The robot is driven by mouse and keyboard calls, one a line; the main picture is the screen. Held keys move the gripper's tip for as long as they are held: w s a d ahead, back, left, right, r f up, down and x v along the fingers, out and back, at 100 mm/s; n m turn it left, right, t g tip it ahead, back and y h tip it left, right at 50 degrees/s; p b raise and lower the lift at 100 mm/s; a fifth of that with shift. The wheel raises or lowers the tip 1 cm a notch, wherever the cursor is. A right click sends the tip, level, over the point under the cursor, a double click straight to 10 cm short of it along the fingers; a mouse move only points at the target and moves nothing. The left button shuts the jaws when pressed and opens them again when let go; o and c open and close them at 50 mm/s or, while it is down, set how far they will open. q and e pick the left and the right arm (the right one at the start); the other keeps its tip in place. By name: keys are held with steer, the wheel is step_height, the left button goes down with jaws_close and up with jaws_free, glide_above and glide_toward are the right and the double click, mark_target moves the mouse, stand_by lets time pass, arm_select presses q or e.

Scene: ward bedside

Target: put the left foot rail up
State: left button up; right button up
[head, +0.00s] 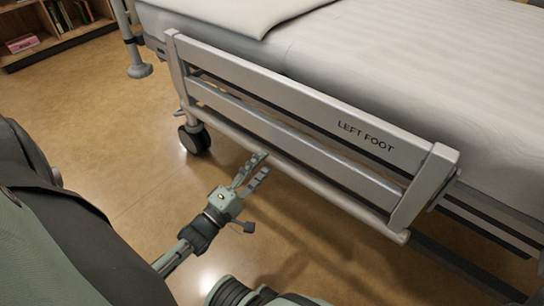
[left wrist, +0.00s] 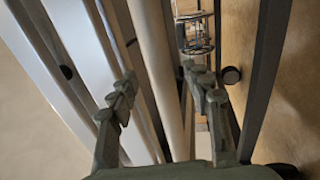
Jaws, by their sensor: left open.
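The left foot rail (head: 290,108), a grey frame lettered "LEFT FOOT", hangs along the near side of the bed, its top at about mattress level. A rounded tube (head: 290,170) runs along its bottom edge. My left gripper (head: 257,172) is open and empty, with its fingertips close to the tube in the head view. In the left wrist view the tube (left wrist: 158,75) shows between the two spread fingers (left wrist: 160,88); I cannot tell whether they touch it. My right gripper is not in view.
The bed's mattress (head: 400,60) lies behind the rail, with a pillow (head: 235,12) at its upper left. A castor (head: 194,138) stands under the rail's left end. A bookshelf (head: 50,32) is at the far left. The floor (head: 110,115) left of the bed is clear.

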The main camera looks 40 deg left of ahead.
mark_target(270, 156)
arm_select(q)
steer(key=shift+b+x, duration=0.3)
steer(key=shift+x, duration=1.8)
jaws_close()
